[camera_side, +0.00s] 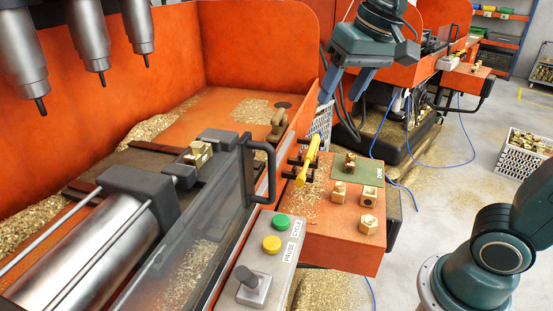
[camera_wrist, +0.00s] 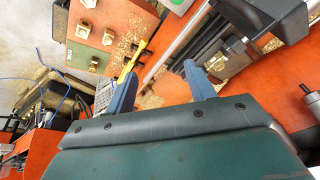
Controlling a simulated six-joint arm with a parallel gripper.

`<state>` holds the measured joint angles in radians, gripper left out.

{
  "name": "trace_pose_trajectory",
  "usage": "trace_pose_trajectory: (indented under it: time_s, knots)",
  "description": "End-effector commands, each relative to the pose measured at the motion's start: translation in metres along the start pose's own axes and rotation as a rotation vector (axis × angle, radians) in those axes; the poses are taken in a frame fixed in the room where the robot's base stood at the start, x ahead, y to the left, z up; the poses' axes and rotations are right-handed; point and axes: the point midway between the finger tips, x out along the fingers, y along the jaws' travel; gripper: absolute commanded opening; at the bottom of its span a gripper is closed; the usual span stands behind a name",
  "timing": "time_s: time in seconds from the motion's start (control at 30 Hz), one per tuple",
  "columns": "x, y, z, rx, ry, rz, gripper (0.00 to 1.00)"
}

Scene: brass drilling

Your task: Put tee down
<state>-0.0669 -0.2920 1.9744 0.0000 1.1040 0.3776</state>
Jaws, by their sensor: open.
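My gripper (camera_side: 341,95) is open and empty, raised above the far side of the machine's orange wall; its two blue fingers also show in the wrist view (camera_wrist: 160,69). A brass tee (camera_side: 350,162) stands on the green mat (camera_side: 366,172) on the orange side table. Several more brass fittings (camera_side: 368,224) stand in front of the mat on that table; they show in the wrist view (camera_wrist: 108,37) at the upper left. Another brass piece (camera_side: 198,153) sits at the clamp inside the machine. My gripper is apart from all of them.
A yellow-handled tool (camera_side: 307,160) hangs at the rack on the side table's edge. A button box (camera_side: 265,260) stands in front. A clear guard with a black handle (camera_side: 264,170) and three drill spindles (camera_side: 90,35) border the work area. Brass chips lie around.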

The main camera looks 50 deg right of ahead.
Motion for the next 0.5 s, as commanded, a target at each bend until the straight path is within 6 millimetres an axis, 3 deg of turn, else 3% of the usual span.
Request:
trace_pose_trajectory:
  time_s: [0.3,0.5]
  knots:
    - [0.009,0.04,0.077,-0.177,0.081,-0.007,0.54]
    - [0.023,0.058,0.116,-0.269,0.122,-0.003,0.54]
